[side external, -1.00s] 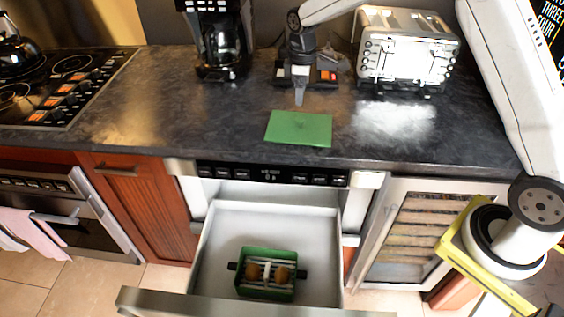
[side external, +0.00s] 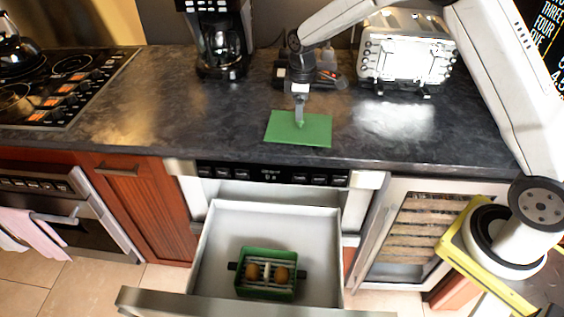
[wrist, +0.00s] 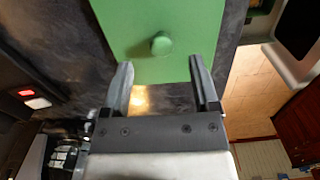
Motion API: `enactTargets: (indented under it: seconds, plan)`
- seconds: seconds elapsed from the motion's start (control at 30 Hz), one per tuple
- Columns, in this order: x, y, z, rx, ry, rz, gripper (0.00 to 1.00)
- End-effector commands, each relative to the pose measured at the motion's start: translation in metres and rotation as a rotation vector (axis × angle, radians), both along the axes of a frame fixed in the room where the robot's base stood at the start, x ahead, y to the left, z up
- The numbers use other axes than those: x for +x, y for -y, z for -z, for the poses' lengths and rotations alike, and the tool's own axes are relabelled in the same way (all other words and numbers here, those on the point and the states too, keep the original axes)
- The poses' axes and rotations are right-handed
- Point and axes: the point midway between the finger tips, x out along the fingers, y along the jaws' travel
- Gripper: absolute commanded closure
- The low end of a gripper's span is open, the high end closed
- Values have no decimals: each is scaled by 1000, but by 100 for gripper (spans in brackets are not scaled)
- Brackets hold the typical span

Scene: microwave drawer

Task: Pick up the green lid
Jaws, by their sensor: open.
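The green lid (side external: 312,133) lies flat on the dark countertop, above the open drawer. In the wrist view the lid (wrist: 185,20) has a round green knob (wrist: 161,44) near its middle. My gripper (side external: 300,122) is over the lid at its knob, pointing down. In the wrist view my gripper (wrist: 160,72) is open, with its two fingers apart. The knob shows beyond the fingertips, roughly in line with the gap between them, and nothing is held. In the side view the fingertips hide most of the knob.
The drawer (side external: 322,222) is pulled out below the counter and holds a green container (side external: 266,292) with brown round items. A toaster (side external: 405,50) and a coffee maker (side external: 221,38) stand at the back of the counter (side external: 180,115). The counter left of the lid is clear.

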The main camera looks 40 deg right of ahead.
Motion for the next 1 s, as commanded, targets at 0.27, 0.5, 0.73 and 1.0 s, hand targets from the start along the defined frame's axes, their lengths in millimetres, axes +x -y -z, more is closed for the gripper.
enactTargets:
  seconds: [0.27, 0.5, 0.73, 1.0]
  plan:
    - [-2, -1, 30, -1, 0, 1, 22]
    - [-2, -1, 34, -3, 3, 1, 22]
    - [-2, -1, 34, -2, 2, 1, 22]
    - [-2, -1, 34, -2, 2, 1, 67]
